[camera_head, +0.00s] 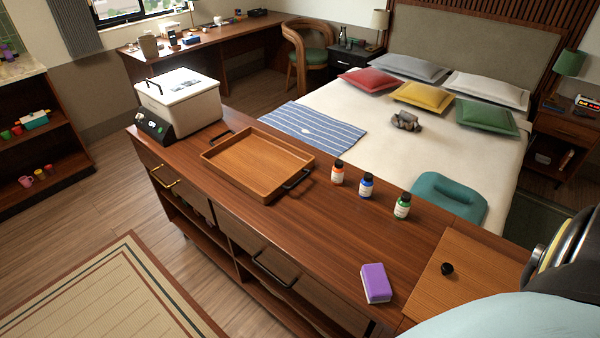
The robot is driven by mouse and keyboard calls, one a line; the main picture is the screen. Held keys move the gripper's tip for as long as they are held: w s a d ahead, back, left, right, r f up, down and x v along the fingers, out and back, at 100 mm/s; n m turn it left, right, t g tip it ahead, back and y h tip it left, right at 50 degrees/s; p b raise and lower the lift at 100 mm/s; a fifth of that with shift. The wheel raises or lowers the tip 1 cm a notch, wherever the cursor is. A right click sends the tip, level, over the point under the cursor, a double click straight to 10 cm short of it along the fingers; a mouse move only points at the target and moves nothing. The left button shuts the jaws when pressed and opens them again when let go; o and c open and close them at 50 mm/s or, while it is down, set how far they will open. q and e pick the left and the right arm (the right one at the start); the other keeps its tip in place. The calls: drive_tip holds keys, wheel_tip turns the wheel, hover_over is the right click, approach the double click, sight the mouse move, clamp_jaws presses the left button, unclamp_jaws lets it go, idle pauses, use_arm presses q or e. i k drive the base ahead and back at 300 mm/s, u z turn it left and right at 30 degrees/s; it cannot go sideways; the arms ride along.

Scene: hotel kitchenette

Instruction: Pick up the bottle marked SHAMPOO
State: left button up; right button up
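Three small bottles with dark caps stand upright in a row on the wooden counter (300,225). The first bottle (337,174) is orange, the second bottle (365,187) is blue and the third bottle (402,207) is green. Each has a pale label, but the print is too small to read, so I cannot tell which is marked SHAMPOO. The bottles stand apart from each other and nothing covers them. Neither of my grippers shows in the head view.
A wooden tray (222,159) with black handles lies left of the bottles, beside a white lidded box (190,100). A purple block (376,283) lies near the front edge. A small black knob (447,269) sits at right. The counter around the bottles is clear.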

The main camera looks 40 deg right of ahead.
sight(366, 182)
drive_tip(key=u, duration=0.15)
drive_tip(key=i, duration=1.15)
drive_tip(key=z, duration=2.65)
